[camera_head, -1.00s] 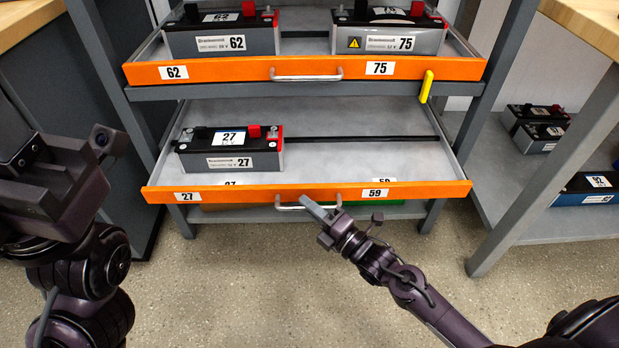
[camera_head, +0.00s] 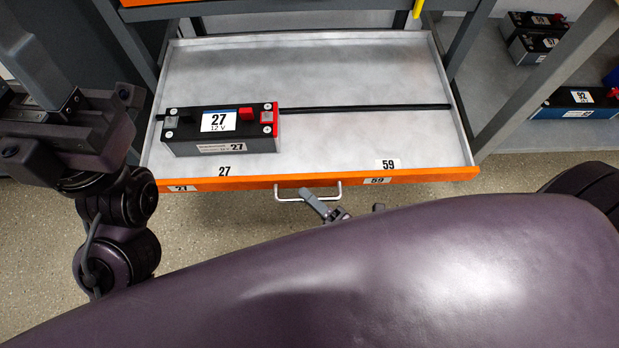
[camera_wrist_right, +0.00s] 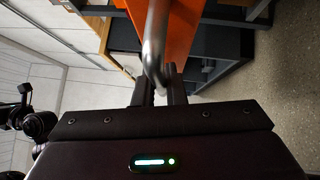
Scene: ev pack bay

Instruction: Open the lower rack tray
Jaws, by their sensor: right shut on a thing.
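The lower rack tray (camera_head: 330,70) is pulled out, its grey floor widely exposed behind an orange front edge labelled 27 and 59. A silver bar handle (camera_head: 290,198) is on the middle of that front; it also shows in the right wrist view (camera_wrist_right: 155,45). My right gripper (camera_head: 315,203) is at the handle, and in the right wrist view its fingers (camera_wrist_right: 158,92) are shut on the bar. Most of my right arm's near part hides the lower picture. My left gripper (camera_head: 65,180) is at the left, away from the tray; its fingertips are not clear.
A battery marked 27 (camera_head: 220,130) stands on the left of the tray; the right half is empty except for a black divider strip (camera_head: 365,108). The upper tray's orange edge (camera_head: 180,8) is at the top. A shelf with batteries (camera_head: 575,103) stands at the right.

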